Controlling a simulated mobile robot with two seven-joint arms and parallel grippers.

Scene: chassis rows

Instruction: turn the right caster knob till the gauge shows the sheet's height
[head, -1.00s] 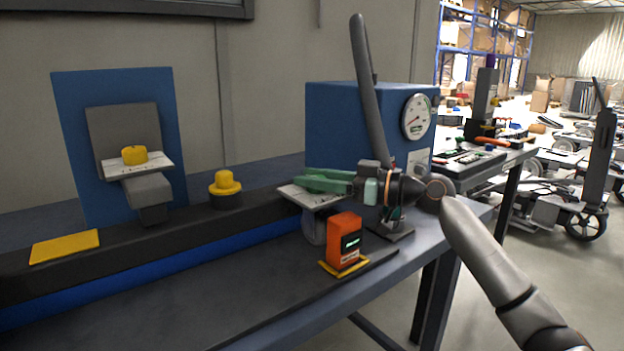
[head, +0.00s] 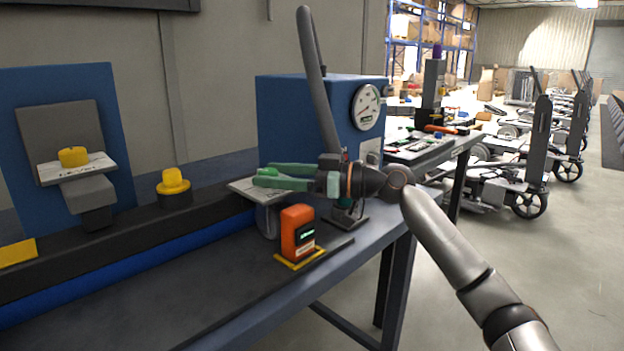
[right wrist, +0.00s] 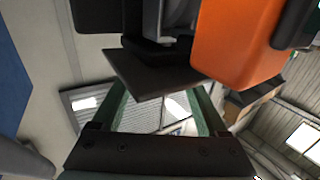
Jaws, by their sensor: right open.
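The gauge (head: 366,107) is a round white dial on the front of the blue box; its reading is too small to tell. My right gripper (head: 262,177) has green fingers and is open, level over the right light plate (head: 240,188). The gripper covers part of this plate, and I see no knob on it. In the right wrist view the open fingers (right wrist: 160,110) show no knob between them. A yellow knob (head: 73,157) sits on the left plate marked LEVEL. Another yellow knob (head: 173,187) stands on the black rail. I cannot make out the sheet for certain. My left gripper is out of view.
An orange device (head: 298,232) stands on a yellow base just in front of the right plate; it also shows in the right wrist view (right wrist: 235,42). The blue box (head: 290,115) stands behind my gripper. The bench top (head: 180,305) is clear at the front.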

